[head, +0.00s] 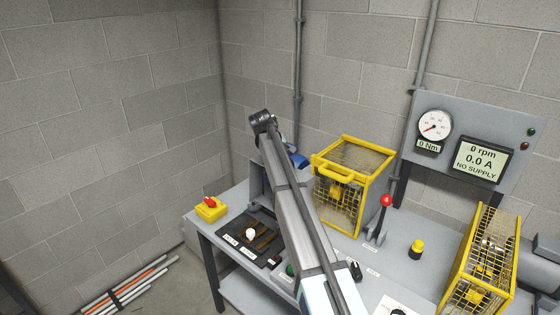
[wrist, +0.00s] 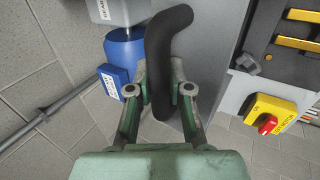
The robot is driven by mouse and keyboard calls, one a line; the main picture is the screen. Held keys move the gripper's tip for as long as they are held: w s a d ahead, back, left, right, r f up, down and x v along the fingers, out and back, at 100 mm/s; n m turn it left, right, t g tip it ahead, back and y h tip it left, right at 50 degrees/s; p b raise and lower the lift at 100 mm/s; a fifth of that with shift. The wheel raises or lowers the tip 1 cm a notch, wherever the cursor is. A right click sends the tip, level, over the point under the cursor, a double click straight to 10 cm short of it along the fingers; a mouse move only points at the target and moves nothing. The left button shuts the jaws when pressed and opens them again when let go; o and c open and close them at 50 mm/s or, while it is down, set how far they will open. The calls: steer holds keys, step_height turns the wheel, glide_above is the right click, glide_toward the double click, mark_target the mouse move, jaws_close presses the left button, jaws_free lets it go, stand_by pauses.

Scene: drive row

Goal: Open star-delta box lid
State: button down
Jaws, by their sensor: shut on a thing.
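My gripper (wrist: 160,90) is shut on a curved black handle (wrist: 168,40), with one green finger on each side of it. The handle is at the grey lid (wrist: 208,45). In the head view the lid (head: 256,185) stands raised at the back of the star-delta box (head: 262,243), partly behind my arm. The box's dark inside, with brass bars and a white knob, lies uncovered. Brass bars (wrist: 300,43) also show at the right of the wrist view. My gripper is hidden behind my arm in the head view.
A yellow switch box with a red knob (head: 210,208) stands left of the star-delta box. A yellow cage (head: 352,180), a red-knobbed lever (head: 385,203) and a yellow button (head: 417,248) are to the right. A blue object (wrist: 125,50) is close behind the handle.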

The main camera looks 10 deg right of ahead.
steer(key=c, duration=1.1)
jaws_free()
steer(key=shift+o, duration=0.2)
steer(key=v, duration=1.2)
steer(key=shift+w+r, duration=0.1)
